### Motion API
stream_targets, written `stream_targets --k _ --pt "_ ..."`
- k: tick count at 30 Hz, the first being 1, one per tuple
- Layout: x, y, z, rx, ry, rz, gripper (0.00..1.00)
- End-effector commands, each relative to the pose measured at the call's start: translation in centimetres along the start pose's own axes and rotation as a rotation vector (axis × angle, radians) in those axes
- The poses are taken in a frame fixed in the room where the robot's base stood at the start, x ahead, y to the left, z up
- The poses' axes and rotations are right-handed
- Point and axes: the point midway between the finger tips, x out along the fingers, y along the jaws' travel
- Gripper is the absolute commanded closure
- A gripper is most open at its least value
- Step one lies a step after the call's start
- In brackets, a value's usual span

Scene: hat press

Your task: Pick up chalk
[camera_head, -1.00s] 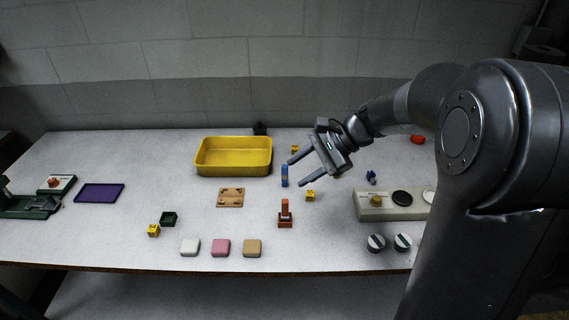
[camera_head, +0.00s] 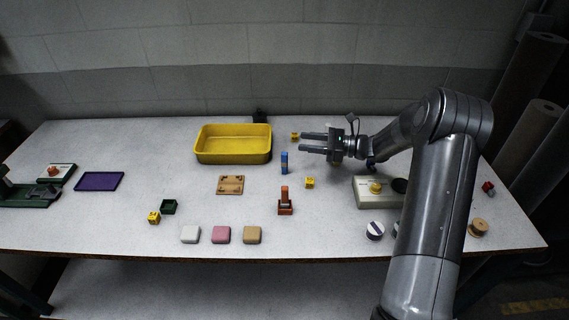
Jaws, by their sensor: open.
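Three small rounded blocks that look like chalk lie in a row near the table's front edge: a white one (camera_head: 190,234), a pink one (camera_head: 221,234) and a tan one (camera_head: 252,235). I cannot tell which one the task means. My gripper (camera_head: 303,143) is open and empty, its fingers pointing left. In the picture it is above and to the right of the blocks, well apart from them, just right of the yellow tray. Nothing covers the blocks.
A yellow tray (camera_head: 233,157) stands at the back. A blue upright piece (camera_head: 284,162), a yellow cube (camera_head: 309,182), an orange-red stamp-like piece (camera_head: 285,203) and a wooden plate (camera_head: 230,185) lie mid-table. A beige control box (camera_head: 365,196) stands right. The table is clear around the blocks.

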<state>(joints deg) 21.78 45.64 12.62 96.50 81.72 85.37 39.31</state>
Motion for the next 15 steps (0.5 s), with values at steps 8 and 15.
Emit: stream_targets --k 8,15 --pt "0.1 0.0 -6.1 0.002 0.002 0.002 0.56" --pt "2.5 0.1 -6.0 -0.003 0.003 0.002 0.56"
